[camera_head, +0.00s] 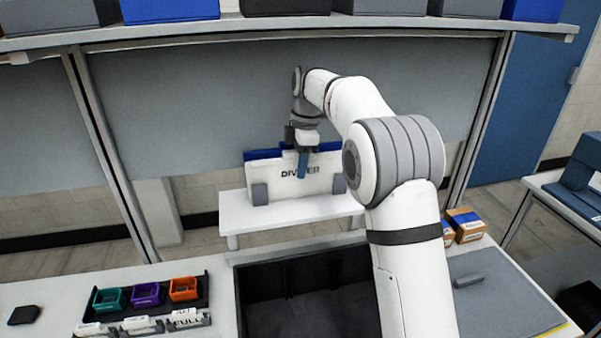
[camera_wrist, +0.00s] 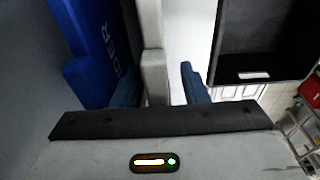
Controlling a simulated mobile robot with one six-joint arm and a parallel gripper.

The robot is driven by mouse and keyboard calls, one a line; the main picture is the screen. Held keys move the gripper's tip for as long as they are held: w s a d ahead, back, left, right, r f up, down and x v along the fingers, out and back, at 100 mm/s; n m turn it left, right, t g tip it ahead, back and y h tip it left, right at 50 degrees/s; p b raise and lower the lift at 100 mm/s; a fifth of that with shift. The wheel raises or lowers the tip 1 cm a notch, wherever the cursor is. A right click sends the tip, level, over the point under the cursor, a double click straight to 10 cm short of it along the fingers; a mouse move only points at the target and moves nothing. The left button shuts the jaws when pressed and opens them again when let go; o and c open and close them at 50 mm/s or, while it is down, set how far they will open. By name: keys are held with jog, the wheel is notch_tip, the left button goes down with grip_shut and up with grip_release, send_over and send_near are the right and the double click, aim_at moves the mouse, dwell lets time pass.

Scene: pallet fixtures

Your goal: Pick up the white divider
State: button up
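The white divider (camera_head: 290,182), marked with dark lettering, stands upright on a small white table (camera_head: 240,218), between grey holders. A blue divider (camera_head: 262,154) stands right behind it. It is also at the left of the wrist view (camera_wrist: 92,50). My gripper (camera_head: 303,162) reaches down over the white divider's top edge, with one blue finger in front of its face, covering part of the lettering. In the wrist view my gripper (camera_wrist: 160,88) is open. The white divider's edge (camera_wrist: 154,75) lies between the fingers, with a visible gap to the right finger.
A black open bin (camera_head: 238,295) stands on the front bench, right of a black tray with green, purple and orange small bins (camera_head: 146,294). Small orange boxes (camera_head: 465,224) and a grey panel (camera_head: 500,295) are to the right. A shelf with boxes (camera_head: 285,28) runs overhead.

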jog(key=shift+c, duration=0.3)
grip_shut()
jog(key=shift+r, duration=0.15)
